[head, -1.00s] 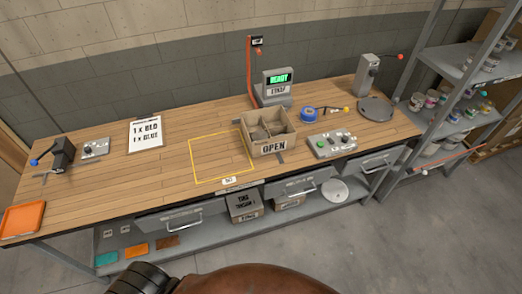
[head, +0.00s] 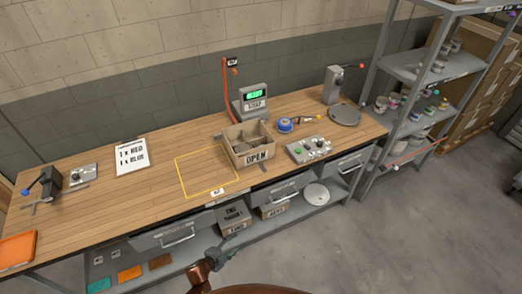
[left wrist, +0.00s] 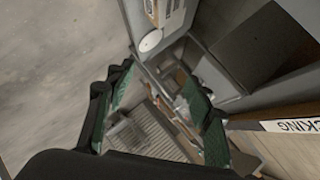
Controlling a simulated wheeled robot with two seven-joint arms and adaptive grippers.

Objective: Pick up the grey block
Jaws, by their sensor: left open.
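I cannot make out a grey block for certain in either view. The cardboard box marked OPEN (head: 254,157) stands on the workbench, with greyish shapes inside too small to tell apart. My left gripper (head: 222,257) is in front of the bench, low, near the lower shelf. In the left wrist view its two green-padded fingers (left wrist: 160,105) are spread apart with nothing between them. My right gripper is not visible.
The wooden bench (head: 110,205) has a yellow outlined square (head: 207,171) of bare top left of the box. A button panel (head: 309,149) is to its right. Dark boxes (head: 234,218) and coloured slabs (head: 130,273) are on the lower shelf. Open floor lies in front.

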